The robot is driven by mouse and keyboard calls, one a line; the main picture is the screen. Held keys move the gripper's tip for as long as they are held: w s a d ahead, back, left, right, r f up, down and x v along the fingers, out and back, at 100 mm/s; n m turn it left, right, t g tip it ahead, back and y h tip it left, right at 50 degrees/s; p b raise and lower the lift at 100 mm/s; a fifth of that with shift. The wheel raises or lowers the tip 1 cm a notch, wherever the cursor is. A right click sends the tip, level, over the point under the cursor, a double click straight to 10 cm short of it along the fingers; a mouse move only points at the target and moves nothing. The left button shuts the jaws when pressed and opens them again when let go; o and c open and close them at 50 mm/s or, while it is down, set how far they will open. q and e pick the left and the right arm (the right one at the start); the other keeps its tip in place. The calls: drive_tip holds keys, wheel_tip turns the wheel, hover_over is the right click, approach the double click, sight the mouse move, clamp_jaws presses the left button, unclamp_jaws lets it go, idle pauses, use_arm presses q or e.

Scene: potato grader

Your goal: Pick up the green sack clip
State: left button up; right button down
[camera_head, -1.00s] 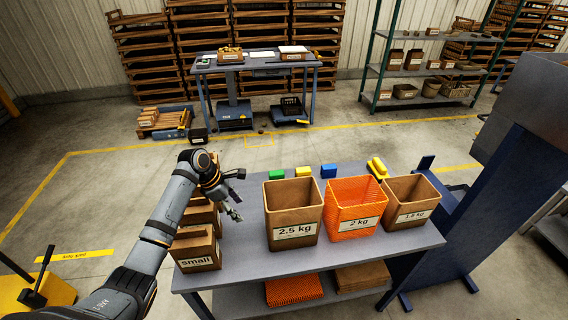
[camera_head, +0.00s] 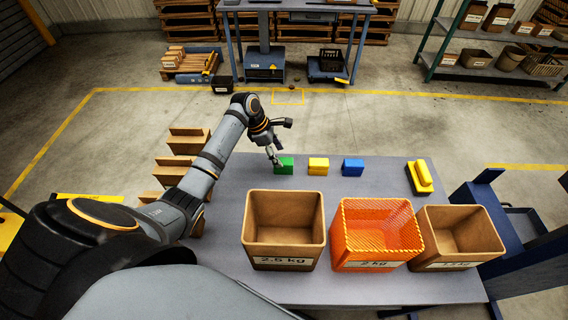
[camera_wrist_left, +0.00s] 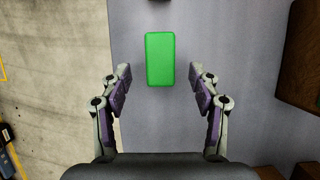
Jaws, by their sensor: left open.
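The green sack clip (camera_head: 285,166) is a small green block on the far left part of the grey table (camera_head: 226,215). In the left wrist view the green clip (camera_wrist_left: 160,59) lies ahead of my open left gripper (camera_wrist_left: 160,82), roughly centred between the two fingers. Its near end reaches between the fingertips, and neither finger appears to touch it. In the head view my left gripper (camera_head: 279,150) is at the clip's far left side, close to it. My right gripper is not in view.
A yellow block (camera_head: 318,166) and a blue block (camera_head: 353,167) stand in a row right of the green clip. A yellow tool (camera_head: 420,177) lies farther right. A brown bin (camera_head: 284,196), an orange crate (camera_head: 375,206) and another brown bin (camera_head: 457,214) stand nearer. Cardboard boxes (camera_head: 188,134) flank the left edge.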

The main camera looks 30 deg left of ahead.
use_arm(q)
drive_tip(key=x, duration=0.2)
drive_tip(key=shift+w+f, duration=0.15)
drive_tip(key=shift+f, duration=0.25)
drive_tip(key=x, duration=0.3)
drive_tip(key=shift+s+f+p, duration=0.2)
drive_tip(key=shift+f+p, duration=0.1)
drive_tip(key=shift+f, duration=0.15)
drive_tip(key=shift+w+f, duration=0.1)
drive_tip(key=shift+f, duration=0.05)
drive_tip(key=c, duration=1.2)
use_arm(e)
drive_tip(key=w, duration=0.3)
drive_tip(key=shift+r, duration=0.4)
